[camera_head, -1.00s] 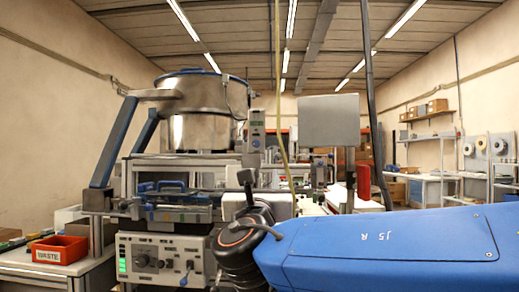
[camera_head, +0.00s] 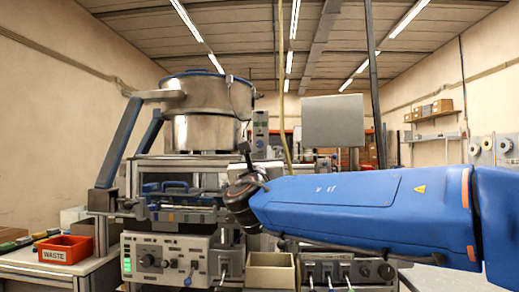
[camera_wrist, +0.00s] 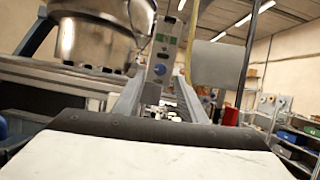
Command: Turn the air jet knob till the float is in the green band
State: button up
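A narrow grey upright unit (camera_head: 259,127) with a small green patch and a round blue knob (camera_head: 260,143) stands right of the steel bowl. The unit also shows in the wrist view (camera_wrist: 167,40), ahead of my gripper, with the blue knob (camera_wrist: 158,70) low on its face. I cannot make out a float or its level. My gripper (camera_wrist: 163,82) has its two grey fingers apart with nothing held between them; the unit stands beyond the tips, apart from them as far as I can tell. In the head view my dark wrist hides the fingers.
A steel bowl feeder (camera_head: 200,100) stands at left above a control panel (camera_head: 160,258). A beige bin (camera_head: 270,275) and several small valves (camera_head: 345,270) sit below my arm. A grey plate (camera_head: 333,122) and a yellowish hose (camera_head: 279,60) are near the unit. A red WASTE bin (camera_head: 64,249) is far left.

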aim_at(260, 145)
jog(key=shift+x, duration=2.4)
jog(key=shift+s, duration=0.1)
grip_shut()
